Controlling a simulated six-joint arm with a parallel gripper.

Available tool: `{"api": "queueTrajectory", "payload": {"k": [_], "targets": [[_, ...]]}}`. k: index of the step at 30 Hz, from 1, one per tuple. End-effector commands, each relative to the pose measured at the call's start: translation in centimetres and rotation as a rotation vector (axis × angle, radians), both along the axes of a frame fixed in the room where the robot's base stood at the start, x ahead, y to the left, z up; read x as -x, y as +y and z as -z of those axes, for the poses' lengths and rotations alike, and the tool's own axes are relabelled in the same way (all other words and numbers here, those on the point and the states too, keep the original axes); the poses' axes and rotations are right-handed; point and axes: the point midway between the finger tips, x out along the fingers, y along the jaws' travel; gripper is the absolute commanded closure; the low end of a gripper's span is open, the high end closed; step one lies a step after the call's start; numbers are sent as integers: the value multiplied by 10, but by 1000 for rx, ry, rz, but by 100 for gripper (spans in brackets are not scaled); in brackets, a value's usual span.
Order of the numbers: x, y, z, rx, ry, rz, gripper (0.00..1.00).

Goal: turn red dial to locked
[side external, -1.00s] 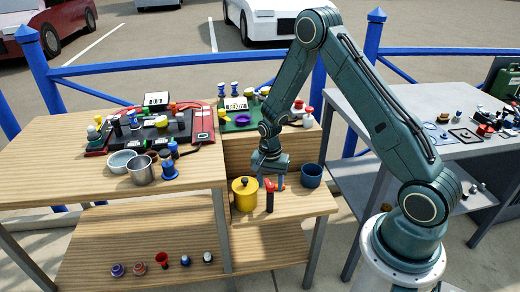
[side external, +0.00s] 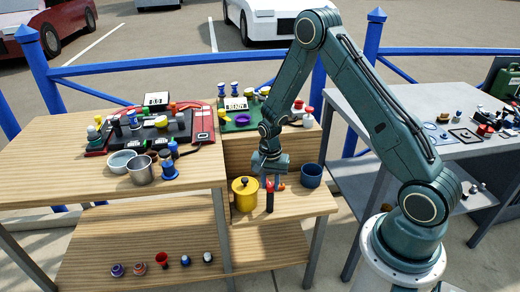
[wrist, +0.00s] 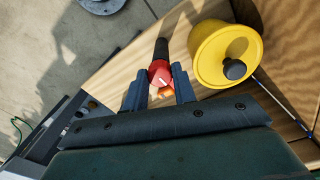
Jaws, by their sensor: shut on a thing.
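The red dial (wrist: 160,73) has a pale mark on its face, and a black cylindrical piece (wrist: 162,48) adjoins it. In the side view the red dial (side external: 270,185) is at the front of the low wooden shelf, above the upright black piece (side external: 270,203). My gripper (wrist: 159,90) points down at it, with one finger on each side, shut on the red dial. A small orange part (wrist: 165,92) shows between the fingers. The fingers partly hide the dial in the side view, and the mark's exact setting is too small to read.
A yellow pot (side external: 245,195) with a black knob stands close left of the dial. A blue cup (side external: 311,175) stands to its right. The wooden table (side external: 60,160) at left holds panels and metal cups. Small items lie on the lower shelf.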

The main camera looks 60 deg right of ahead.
Motion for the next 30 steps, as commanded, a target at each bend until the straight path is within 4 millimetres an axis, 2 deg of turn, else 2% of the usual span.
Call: {"api": "queueTrajectory", "payload": {"k": [8,30], "targets": [[0,0,0,-1,0,-158,96],[1,0,-1,0,0,-819,96]]}}
